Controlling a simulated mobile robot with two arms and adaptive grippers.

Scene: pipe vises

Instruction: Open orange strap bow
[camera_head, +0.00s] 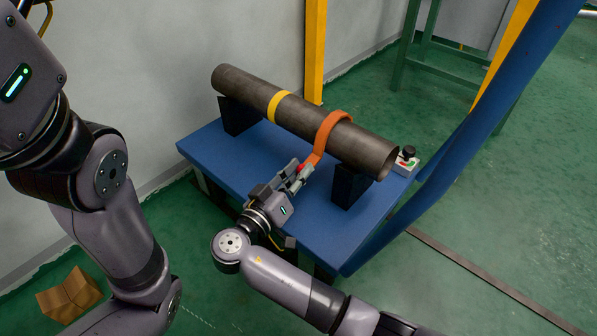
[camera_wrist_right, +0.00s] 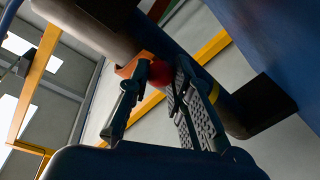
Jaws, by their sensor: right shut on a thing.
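The orange strap bow (camera_head: 328,130) curves over the top of a dark metal pipe (camera_head: 250,88), near its right end. Its front end comes down to a red knob (camera_head: 303,167). My right gripper (camera_head: 299,172) is shut on this knob, in front of the pipe and above the blue table. In the right wrist view, the red knob (camera_wrist_right: 160,72) sits between the two fingertips, with a piece of the orange strap (camera_wrist_right: 128,69) beside it. The fingers partly hide the knob. My left arm shows at the left, but its gripper is out of view.
A yellow band (camera_head: 277,105) lies around the pipe further left. The pipe rests on black supports (camera_head: 350,187) on the blue table (camera_head: 215,158). A small box with a black knob (camera_head: 408,154) stands at the table's right corner. A blue beam (camera_head: 470,135) rises at the right.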

